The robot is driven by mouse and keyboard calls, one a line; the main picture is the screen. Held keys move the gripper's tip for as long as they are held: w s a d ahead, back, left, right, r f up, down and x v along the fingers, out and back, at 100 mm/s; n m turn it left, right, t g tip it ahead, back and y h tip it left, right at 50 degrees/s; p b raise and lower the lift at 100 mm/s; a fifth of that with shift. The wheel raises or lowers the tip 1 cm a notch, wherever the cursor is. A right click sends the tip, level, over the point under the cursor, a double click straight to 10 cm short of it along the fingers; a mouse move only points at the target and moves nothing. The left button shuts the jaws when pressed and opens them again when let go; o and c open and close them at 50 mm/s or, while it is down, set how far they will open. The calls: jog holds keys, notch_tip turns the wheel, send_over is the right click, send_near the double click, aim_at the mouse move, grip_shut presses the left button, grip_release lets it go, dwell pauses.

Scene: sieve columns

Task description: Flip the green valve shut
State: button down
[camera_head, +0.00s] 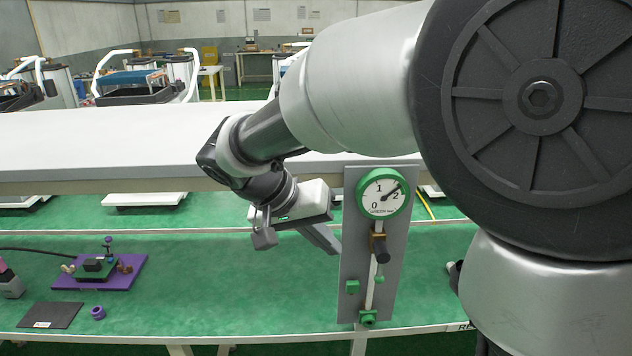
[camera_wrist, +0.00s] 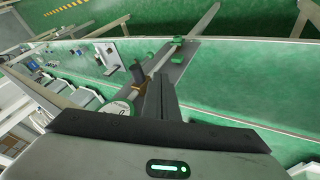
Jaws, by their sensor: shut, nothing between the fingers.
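A grey upright panel (camera_head: 352,240) carries a gauge (camera_head: 384,194) with a green rim, its needle near 2. Below the gauge, a brass fitting with a black handle (camera_head: 381,250) sits on a thin pipe. Lower down are a small green piece (camera_head: 379,280), a green block (camera_head: 352,287) and a green fitting (camera_head: 368,318); I cannot tell which is the green valve. In the wrist view, the black handle (camera_wrist: 138,71) and green block (camera_wrist: 177,58) lie beyond my gripper (camera_wrist: 162,78). My gripper (camera_head: 332,246) is shut and empty, just left of the panel.
A purple board (camera_head: 120,272) with small parts, a dark mat (camera_head: 50,315) and a purple ring (camera_head: 98,313) lie on the green tabletop (camera_head: 210,290) to the left. A long white surface (camera_head: 110,140) runs behind. The tabletop between board and panel is clear.

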aim_at(381, 268)
jog(key=shift+w+a+f, duration=0.45)
jog(key=shift+w+a, duration=0.15)
jog(key=shift+a, duration=0.05)
jog(key=w+d+f, duration=0.2)
jog(key=d+f, duration=0.6)
jog(key=d, duration=0.1)
jog(key=shift+d+p, duration=0.2)
jog(key=shift+p, duration=0.2)
jog(key=shift+f, duration=0.1)
